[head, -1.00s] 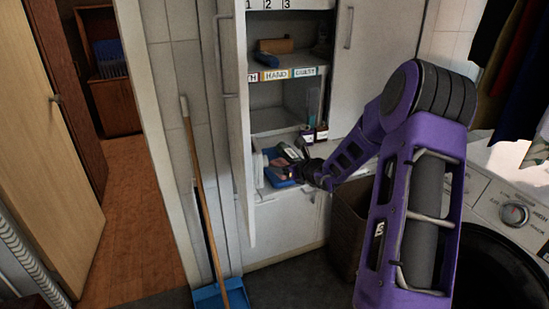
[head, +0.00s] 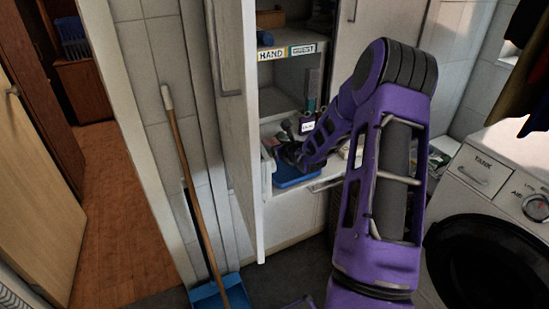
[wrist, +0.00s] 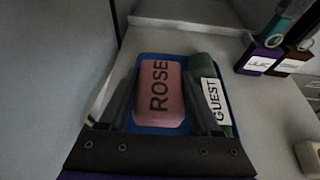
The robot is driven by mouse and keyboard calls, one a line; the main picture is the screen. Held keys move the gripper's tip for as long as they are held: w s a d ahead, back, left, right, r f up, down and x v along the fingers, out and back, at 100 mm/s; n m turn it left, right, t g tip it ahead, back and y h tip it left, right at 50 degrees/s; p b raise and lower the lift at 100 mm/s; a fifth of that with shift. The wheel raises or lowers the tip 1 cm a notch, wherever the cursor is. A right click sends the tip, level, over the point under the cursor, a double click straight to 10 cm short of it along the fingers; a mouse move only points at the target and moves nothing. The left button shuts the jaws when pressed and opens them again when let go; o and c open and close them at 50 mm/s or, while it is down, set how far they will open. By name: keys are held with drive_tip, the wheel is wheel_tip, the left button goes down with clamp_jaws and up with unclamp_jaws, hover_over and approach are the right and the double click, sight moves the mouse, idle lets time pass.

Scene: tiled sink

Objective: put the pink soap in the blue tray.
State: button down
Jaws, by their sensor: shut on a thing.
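The pink soap (wrist: 158,108), marked ROSE, is between the two dark fingers of my gripper (wrist: 160,82) in the wrist view, which is shut on it. The blue tray (wrist: 150,57) lies beneath, its far rim and side edges showing around the soap. I cannot tell whether the soap touches the tray floor.
A green item labelled GUEST (wrist: 212,98) lies along the tray's right side. The open cabinet door (head: 238,150) is left of the tray. A washing machine (head: 480,230) is at the right.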

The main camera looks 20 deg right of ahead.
drive_tip(key=shift+f, duration=2.5)
drive_tip(key=shift+f, duration=0.15)
drive_tip(key=shift+c, duration=0.4)
unclamp_jaws()
drive_tip(key=shift+r, duration=0.25)
drive_tip(key=v, duration=1.1)
drive_tip(key=shift+s, duration=0.45)
